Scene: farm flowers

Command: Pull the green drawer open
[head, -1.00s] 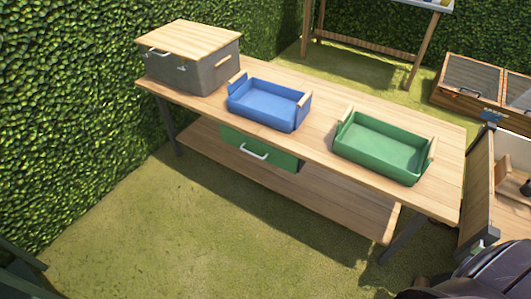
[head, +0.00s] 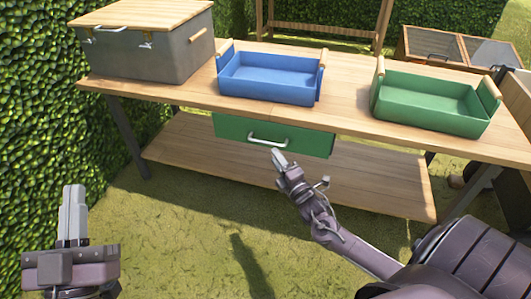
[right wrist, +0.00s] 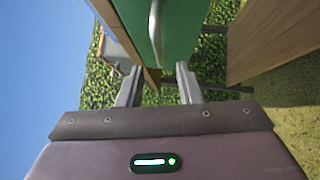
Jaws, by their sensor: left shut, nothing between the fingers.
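The green drawer (head: 230,131) hangs under the wooden tabletop, and its front looks flush and closed. Its pale bar handle (head: 268,140) runs across the front. My right gripper (head: 278,156) is just below and in front of the handle. In the right wrist view, its two fingers (right wrist: 158,85) are apart with nothing between them. There the drawer front (right wrist: 183,25) and handle (right wrist: 156,30) lie ahead of the fingers, the handle lined up with the gap. My left gripper (head: 73,212) is shut and empty at the lower left, away from the table.
The tabletop (head: 345,90) bears a grey box (head: 165,55) with a wooden lid, a blue tray (head: 268,90) and a green tray (head: 425,112). A lower wooden shelf (head: 360,180) runs beneath the drawer. Grass in front is clear; a hedge (head: 35,120) stands at left.

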